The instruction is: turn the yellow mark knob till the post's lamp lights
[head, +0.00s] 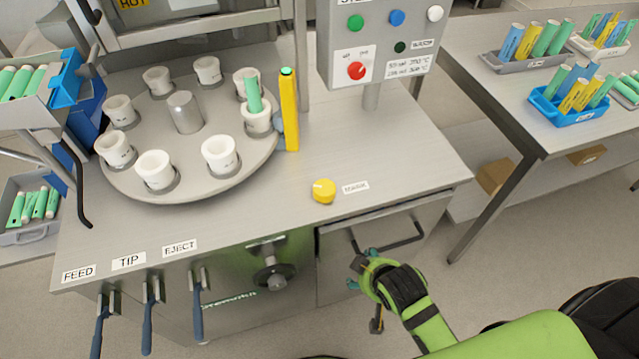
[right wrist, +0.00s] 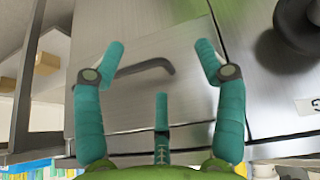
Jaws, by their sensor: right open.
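The yellow knob (head: 323,190) sits on the steel bench top, left of a label reading MARK. The yellow post (head: 289,112) stands upright at the turntable's right edge. My left gripper is not in view.
The turntable (head: 190,190) carries several white cups, one holding a green tube (head: 253,92). A control box (head: 385,45) stands behind the knob. A drawer handle (head: 390,240) and a dark hand knob (head: 272,277) project from the front. Blue levers hang at left. Bench around the yellow knob is clear.

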